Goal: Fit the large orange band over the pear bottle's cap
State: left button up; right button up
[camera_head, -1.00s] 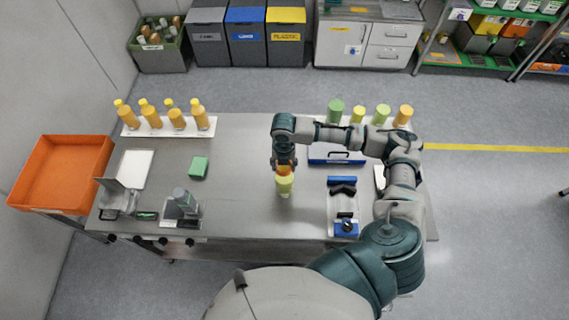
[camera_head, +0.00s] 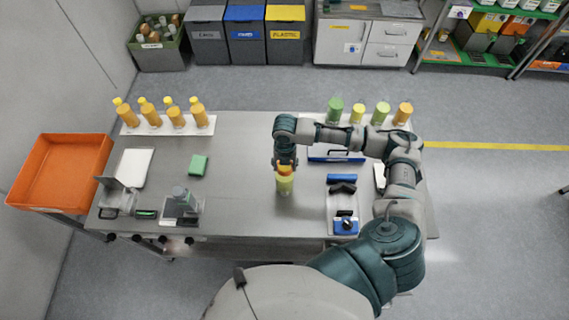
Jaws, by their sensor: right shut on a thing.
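The pear bottle (camera_head: 284,185), pale yellow-green, stands upright on the middle of the steel table. My right gripper (camera_head: 286,165) points down directly over its top. The gripper is shut on the large orange band (camera_head: 286,169), which shows as a small orange patch between the fingers at the bottle's cap. The cap is mostly hidden by the fingers and the band. I cannot tell whether the band is around the cap or just above it. My left gripper is not in view.
Several orange bottles stand on a white tray (camera_head: 210,128) at the back left; other bottles stand at the back right. A green block (camera_head: 198,165), a scale with a grey-capped bottle (camera_head: 183,198), a blue-black fixture (camera_head: 345,226) and an orange bin (camera_head: 62,170) surround clear table space.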

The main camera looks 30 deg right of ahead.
jog(key=o, duration=0.8)
jog(key=shift+o, duration=0.2)
jog(key=shift+r, duration=0.1)
jog(key=shift+r, duration=4.4)
